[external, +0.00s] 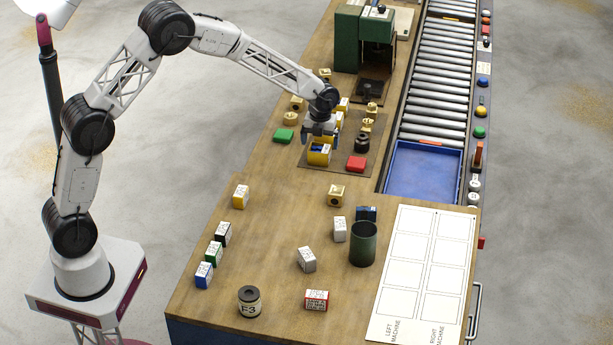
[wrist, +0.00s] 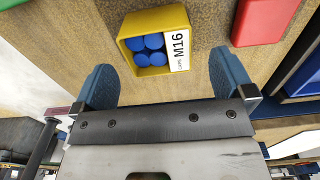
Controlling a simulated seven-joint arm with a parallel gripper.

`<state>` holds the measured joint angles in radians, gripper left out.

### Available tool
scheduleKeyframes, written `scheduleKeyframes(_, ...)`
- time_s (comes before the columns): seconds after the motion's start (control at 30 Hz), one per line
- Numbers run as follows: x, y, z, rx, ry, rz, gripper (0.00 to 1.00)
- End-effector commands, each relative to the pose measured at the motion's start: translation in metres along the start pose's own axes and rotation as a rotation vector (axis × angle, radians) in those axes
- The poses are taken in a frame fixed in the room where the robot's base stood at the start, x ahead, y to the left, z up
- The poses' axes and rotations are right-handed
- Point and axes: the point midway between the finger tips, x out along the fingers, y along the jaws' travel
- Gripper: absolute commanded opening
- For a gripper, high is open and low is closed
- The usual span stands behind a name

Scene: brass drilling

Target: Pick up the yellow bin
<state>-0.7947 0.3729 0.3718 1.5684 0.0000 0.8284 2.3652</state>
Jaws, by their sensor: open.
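The yellow bin (wrist: 155,71) holds several blue round pieces and has a white label reading M16 on its right side in the wrist view. In the external view the yellow bin (external: 318,159) stands on the dark mat, below my gripper (external: 319,136). My gripper (wrist: 164,80) is open. Its two blue fingers are spread on the left and right of the picture, with the bin beyond their tips and roughly between them. No contact with the bin shows.
A red block (external: 356,163) lies right of the bin and a green block (external: 284,135) to its left. A dark round part (external: 362,143) and several brass parts stand nearby. A blue tray (external: 422,172) is farther right.

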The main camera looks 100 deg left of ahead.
Motion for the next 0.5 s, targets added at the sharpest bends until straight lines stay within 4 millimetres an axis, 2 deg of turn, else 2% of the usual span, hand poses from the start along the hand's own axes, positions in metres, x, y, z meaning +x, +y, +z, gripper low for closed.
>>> scheduleKeyframes(0.17,0.011,0.001,0.001,0.0,0.001,0.001,1.0)
scheduleKeyframes(0.5,0.046,0.003,0.002,0.0,0.001,0.001,1.0)
